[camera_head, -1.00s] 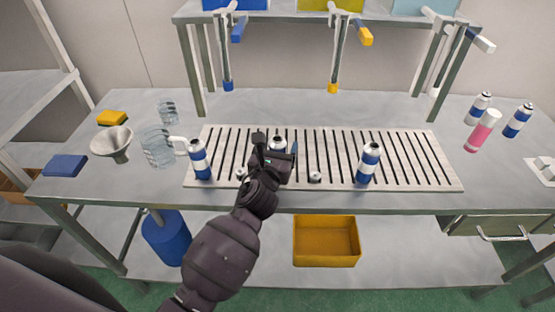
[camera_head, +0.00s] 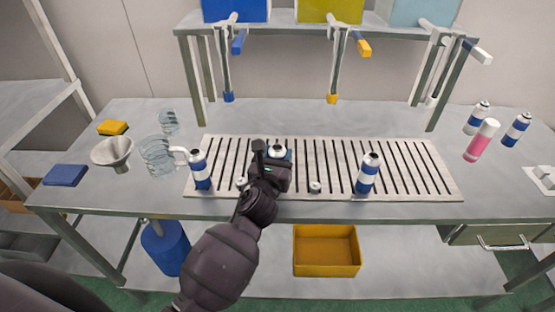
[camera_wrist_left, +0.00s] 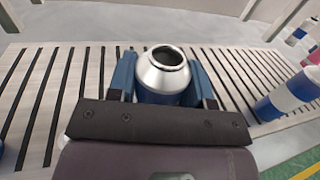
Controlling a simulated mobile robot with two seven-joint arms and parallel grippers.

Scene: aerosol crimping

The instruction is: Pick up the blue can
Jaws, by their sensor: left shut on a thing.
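The can (camera_head: 277,150) with a silver domed top stands at the middle of the slatted rack, mostly hidden behind my left gripper (camera_head: 275,158). In the left wrist view the can (camera_wrist_left: 163,72) is upright between the two blue fingers, which are shut on its sides. Its lower body is hidden by the gripper, so I cannot tell whether its base touches the rack. Two similar blue and white cans stand on the rack, one at the left (camera_head: 199,169) and one at the right (camera_head: 368,173). My right gripper is not in view.
The slatted rack (camera_head: 418,155) lies on the grey table. Small round caps (camera_head: 315,187) sit near its front. Glass beakers (camera_head: 156,156) and a funnel (camera_head: 112,154) are at left. A pink bottle (camera_head: 481,140) and two more cans are at right. A dispenser stand (camera_head: 330,32) rises behind.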

